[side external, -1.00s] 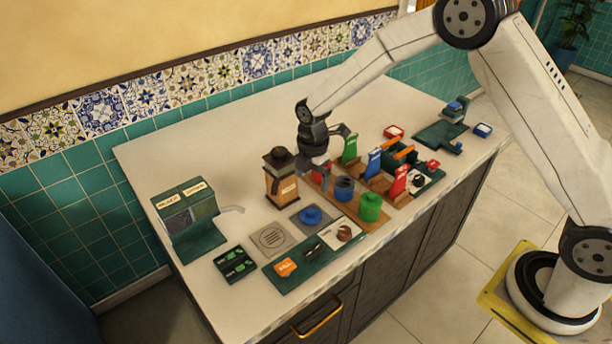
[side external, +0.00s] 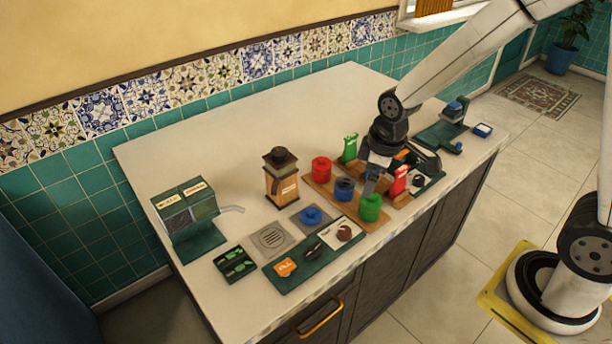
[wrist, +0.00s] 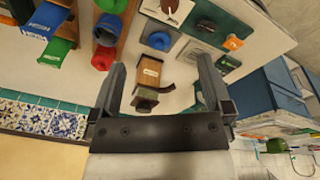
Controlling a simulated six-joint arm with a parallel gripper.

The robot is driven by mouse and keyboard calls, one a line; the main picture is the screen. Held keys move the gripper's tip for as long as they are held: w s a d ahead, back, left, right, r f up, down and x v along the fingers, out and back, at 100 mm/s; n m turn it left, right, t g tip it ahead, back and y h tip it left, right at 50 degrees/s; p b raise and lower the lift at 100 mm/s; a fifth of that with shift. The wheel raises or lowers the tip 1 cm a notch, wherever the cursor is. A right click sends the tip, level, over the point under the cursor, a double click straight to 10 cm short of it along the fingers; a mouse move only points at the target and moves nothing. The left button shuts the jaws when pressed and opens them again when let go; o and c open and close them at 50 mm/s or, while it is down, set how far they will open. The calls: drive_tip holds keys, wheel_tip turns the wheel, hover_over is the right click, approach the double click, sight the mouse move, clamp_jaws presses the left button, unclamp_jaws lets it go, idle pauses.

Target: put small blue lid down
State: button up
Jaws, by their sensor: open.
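The small blue lid (side external: 311,215) rests on a grey square plate (side external: 296,222), with a knob on top. It also shows in the wrist view (wrist: 158,40), clear of my gripper. My gripper (side external: 372,184) is open and empty, to the right of the lid and above the wooden rack area. In the wrist view my gripper's fingers (wrist: 160,72) are wide apart with nothing held between them. A red canister (side external: 321,170), a blue canister (side external: 344,189) and a green canister (side external: 370,207) stand on a wooden board, left of and below my gripper.
A wooden grinder (side external: 282,178) stands upright behind the lid. A green tray (side external: 292,284) with small items lies in front. Green and red upright packets stand near my gripper. The back of the counter (side external: 230,130) is clear.

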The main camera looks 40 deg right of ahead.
drive_tip(key=s+d+m, duration=0.1)
drive_tip(key=s+m, duration=0.5)
drive_tip(key=s, duration=0.1)
drive_tip(key=shift+s+d+r+t, duration=0.2)
drive_tip(key=shift+s+r+t, duration=0.2)
